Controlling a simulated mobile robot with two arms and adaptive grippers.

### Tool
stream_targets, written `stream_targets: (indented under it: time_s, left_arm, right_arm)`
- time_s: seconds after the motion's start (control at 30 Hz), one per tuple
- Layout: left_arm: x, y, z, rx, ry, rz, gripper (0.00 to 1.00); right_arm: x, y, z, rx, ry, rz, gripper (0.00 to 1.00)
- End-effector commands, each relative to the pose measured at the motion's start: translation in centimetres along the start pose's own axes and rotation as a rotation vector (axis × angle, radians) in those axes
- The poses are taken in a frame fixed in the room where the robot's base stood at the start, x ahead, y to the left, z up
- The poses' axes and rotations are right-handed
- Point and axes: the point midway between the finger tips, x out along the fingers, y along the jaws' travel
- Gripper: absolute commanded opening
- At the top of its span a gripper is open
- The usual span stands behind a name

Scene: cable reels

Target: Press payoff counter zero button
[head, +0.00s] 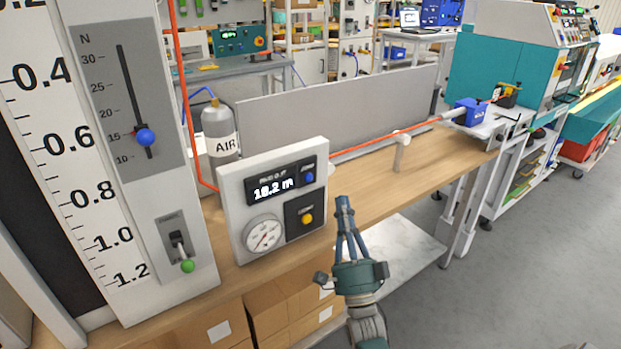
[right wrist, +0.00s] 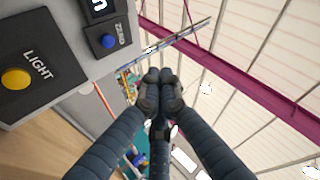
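The payoff counter is a light grey box (head: 235,195) on the wooden bench, its dark display (head: 273,186) reading about 10.2 m. Its blue zero button (head: 308,177) is at the display's right end; in the right wrist view the blue button (right wrist: 108,41) has the label ZERO beside it. My right gripper (head: 342,201) points up, just right of the box and lower in the picture than the blue button. In the right wrist view its dark fingers (right wrist: 160,80) are together and empty, apart from the button. My left gripper is not in view.
A yellow LIGHT button (head: 307,218) and a round gauge (head: 263,235) share the panel. An orange cable (head: 380,141) runs behind it along the bench past a small post (head: 401,151). A tension panel with a blue knob (head: 145,137) and a green-tipped lever (head: 187,265) stands left.

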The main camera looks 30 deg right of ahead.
Motion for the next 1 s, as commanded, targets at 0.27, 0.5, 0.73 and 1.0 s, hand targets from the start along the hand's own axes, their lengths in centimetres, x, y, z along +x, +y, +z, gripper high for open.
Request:
stream_targets:
  time_s: [0.27,0.5,0.73,1.0]
  left_arm:
    - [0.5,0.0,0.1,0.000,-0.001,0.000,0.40]
    - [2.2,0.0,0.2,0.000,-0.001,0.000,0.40]
    - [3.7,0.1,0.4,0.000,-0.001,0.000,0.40]
    - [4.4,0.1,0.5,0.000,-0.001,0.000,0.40]
  right_arm:
    - [0.5,0.6,0.5,0.000,0.001,0.000,0.00]
    - [2.6,2.4,2.1,0.001,0.001,0.000,0.00]
    - [4.7,3.9,3.6,0.000,0.000,-0.001,0.00]
    - [6.0,4.6,4.5,-0.001,-0.002,0.001,0.00]
